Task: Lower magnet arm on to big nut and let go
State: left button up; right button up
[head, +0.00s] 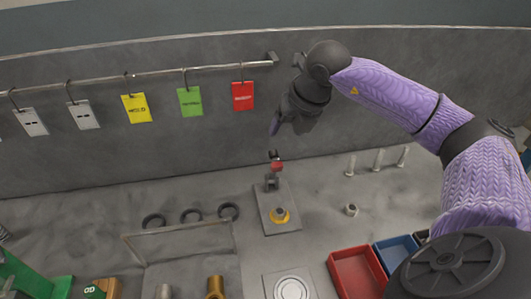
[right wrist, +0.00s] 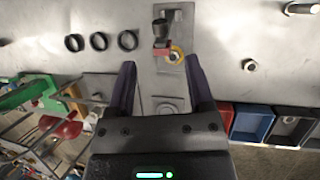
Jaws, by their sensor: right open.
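The magnet arm (head: 275,168), with a red part and a dark knob, stands raised at the back of a grey base plate (head: 265,210). In the right wrist view, its knob and red part (right wrist: 161,48) partly overlap a yellow ring. A grey nut (head: 281,212), seemingly the big nut, sits in that ring on the plate, below and apart from the arm. My right gripper (head: 280,122) is open and empty, above and behind the magnet arm in the head view. Its two fingers (right wrist: 160,78) are spread wide in the right wrist view. My left gripper is not in view.
A second nut (head: 351,210) and several upright pegs (head: 376,160) stand to the right. Three dark rings (head: 191,215) lie left of the plate. Red (head: 357,272) and blue (head: 396,252) bins are at front right. Coloured tags hang from a rail (head: 150,72) behind.

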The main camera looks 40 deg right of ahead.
aim_at(275, 150)
jog(key=b+x, duration=0.2)
jog(key=x, duration=0.7)
jog(key=shift+f, duration=0.25)
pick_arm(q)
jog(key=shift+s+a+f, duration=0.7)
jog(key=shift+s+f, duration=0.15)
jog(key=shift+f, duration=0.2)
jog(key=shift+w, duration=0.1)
pick_arm(e)
grip_shut()
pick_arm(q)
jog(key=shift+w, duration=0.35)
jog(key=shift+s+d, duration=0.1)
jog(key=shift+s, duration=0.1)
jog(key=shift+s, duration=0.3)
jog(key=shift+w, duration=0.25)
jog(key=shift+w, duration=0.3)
